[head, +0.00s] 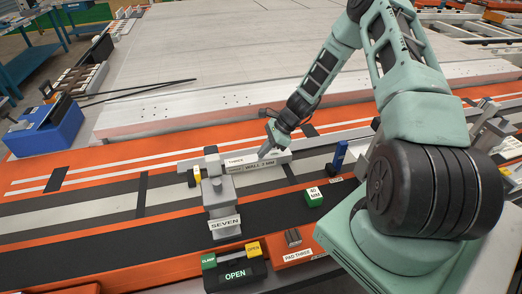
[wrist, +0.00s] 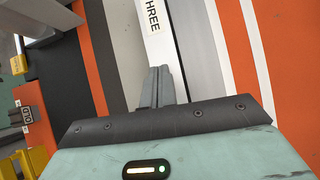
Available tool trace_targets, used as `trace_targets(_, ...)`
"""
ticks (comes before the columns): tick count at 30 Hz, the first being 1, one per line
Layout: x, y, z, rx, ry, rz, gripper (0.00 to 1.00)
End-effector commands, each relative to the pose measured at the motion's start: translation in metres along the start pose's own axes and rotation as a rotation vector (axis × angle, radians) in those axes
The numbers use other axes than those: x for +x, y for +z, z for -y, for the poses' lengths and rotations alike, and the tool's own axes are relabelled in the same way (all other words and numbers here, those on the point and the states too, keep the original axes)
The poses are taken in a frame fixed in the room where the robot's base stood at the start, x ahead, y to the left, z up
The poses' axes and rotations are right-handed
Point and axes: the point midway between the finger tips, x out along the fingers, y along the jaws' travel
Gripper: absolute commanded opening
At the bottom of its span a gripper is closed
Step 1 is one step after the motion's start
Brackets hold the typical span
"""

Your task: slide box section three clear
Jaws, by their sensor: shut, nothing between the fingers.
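Box section three (head: 244,168) is a short pale grey bar with a "THREE" label on top and "WALL 2 MM" on its side. It lies on the jig, its left end close beside the grey clamp marked "SEVEN" (head: 216,196). In the wrist view the section (wrist: 152,45) runs up the picture behind my fingers, its label near the top edge. My gripper (head: 264,153) points down at the section's right part in the head view. In the wrist view its fingers (wrist: 158,72) are together and empty. Whether the fingertips touch the section, I cannot tell.
A green "40 MM" block (head: 313,199) and a blue cylinder (head: 340,155) stand to the right. The large pale panel (head: 220,55) lies behind.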

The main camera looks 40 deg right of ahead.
Motion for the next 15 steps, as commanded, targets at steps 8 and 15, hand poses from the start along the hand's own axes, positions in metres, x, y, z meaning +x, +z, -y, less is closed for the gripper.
trace_targets(8, -0.008, -0.013, 0.003, -0.003, 0.0, 0.0, 0.0)
trace_targets(15, -0.038, -0.055, 0.004, -0.003, -0.001, 0.001, 0.0)
